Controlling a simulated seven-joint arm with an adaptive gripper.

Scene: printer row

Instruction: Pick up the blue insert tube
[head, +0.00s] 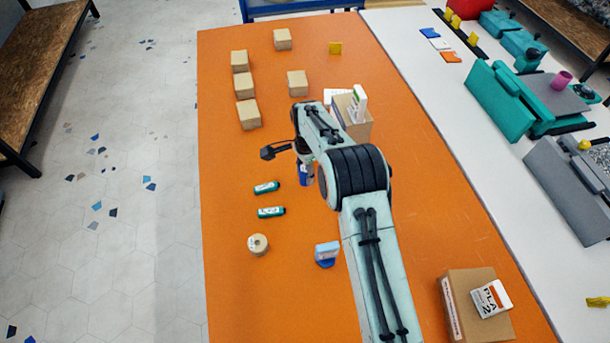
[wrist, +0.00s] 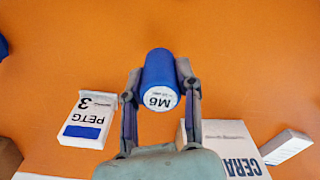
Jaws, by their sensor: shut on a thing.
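The blue insert tube (wrist: 157,70) has a white end marked M6. It stands out between the two fingers of my gripper (wrist: 158,88) in the wrist view, with a finger against each side. In the head view the blue tube (head: 305,178) shows below my wrist, partly hidden by my arm. My gripper is shut on it. I cannot tell whether the tube touches the orange table or hangs just above it.
Two green tubes (head: 268,200) and a tan roll (head: 258,245) lie on the orange table (head: 230,290). A white PETG box (wrist: 88,118) and a CERA box (wrist: 222,150) flank my gripper. Several tan blocks (head: 248,115) sit at the back left.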

